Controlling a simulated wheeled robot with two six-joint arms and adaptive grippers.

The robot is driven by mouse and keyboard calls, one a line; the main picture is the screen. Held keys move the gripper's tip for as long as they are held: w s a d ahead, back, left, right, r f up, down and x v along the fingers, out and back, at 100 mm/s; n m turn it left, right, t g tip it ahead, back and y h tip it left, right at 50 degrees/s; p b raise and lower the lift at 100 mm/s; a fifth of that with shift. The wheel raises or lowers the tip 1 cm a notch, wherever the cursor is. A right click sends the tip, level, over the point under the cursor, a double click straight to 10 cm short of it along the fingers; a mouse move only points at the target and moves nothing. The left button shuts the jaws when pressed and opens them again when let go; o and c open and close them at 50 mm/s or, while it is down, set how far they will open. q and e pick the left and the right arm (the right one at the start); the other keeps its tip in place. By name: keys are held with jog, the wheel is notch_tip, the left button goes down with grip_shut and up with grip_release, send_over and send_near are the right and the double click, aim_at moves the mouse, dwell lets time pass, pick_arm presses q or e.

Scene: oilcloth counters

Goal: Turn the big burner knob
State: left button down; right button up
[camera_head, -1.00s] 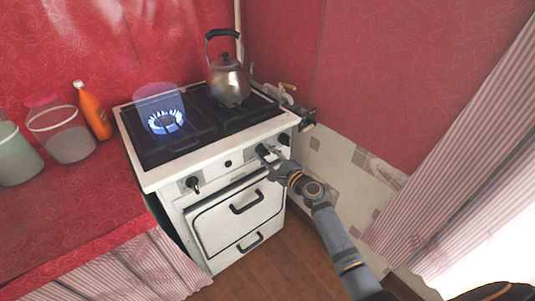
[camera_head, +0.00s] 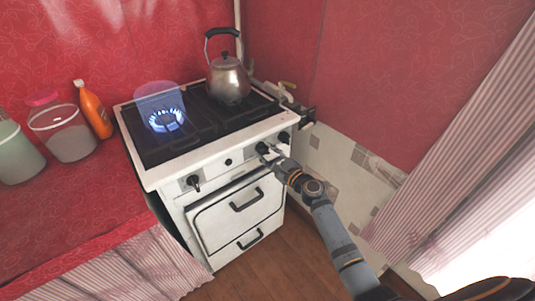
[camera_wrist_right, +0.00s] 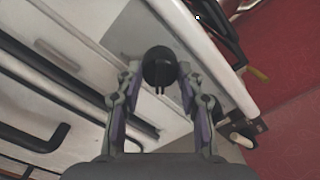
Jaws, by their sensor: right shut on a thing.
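The white stove's front panel (camera_head: 210,174) carries several black knobs. My right gripper (camera_head: 266,152) is at the right part of this panel, shut on a round black knob (camera_wrist_right: 159,68). In the right wrist view the knob sits between the two fingertips (camera_wrist_right: 160,76), one on each side, and a ridge on it points toward the gripper. In the head view the fingers partly cover this knob (camera_head: 262,148). Another black knob (camera_head: 284,137) is to its right, and one (camera_head: 193,182) is at the panel's left. My left gripper is not in view.
The front left burner (camera_head: 166,120) burns with a blue flame. A metal kettle (camera_head: 228,82) stands at the back right of the stove. Oven door handles (camera_head: 247,200) stick out below the panel. Jars and an orange bottle (camera_head: 95,112) stand on the left counter.

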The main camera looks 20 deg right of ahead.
jog(key=o, duration=1.2)
jog(key=v, duration=1.2)
